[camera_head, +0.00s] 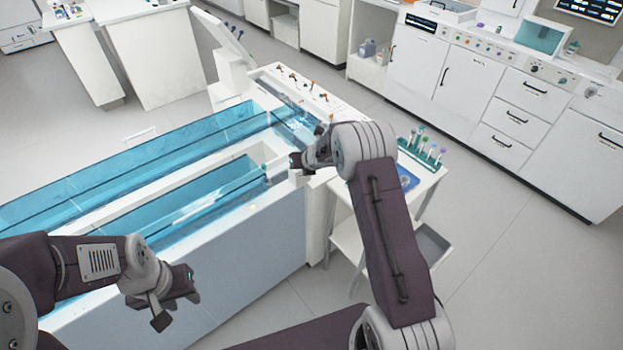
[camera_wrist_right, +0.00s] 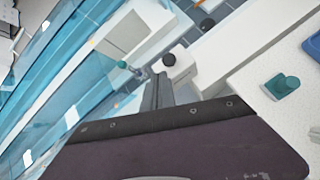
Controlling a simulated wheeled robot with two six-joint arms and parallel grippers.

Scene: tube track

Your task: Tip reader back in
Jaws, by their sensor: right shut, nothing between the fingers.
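No part in view is clearly marked as the reader. A white tilted panel (camera_head: 219,30) stands at the far end of the white tube track machine (camera_head: 230,240), and I cannot tell if it is the reader. My right gripper (camera_head: 297,162) is over the machine's near right corner.
Clear blue covers (camera_head: 130,155) run along the machine. A white cart (camera_head: 345,208) at its right carries a green tube rack (camera_head: 425,152) and a blue item (camera_head: 407,180). Floor (camera_head: 500,240) at right is free.

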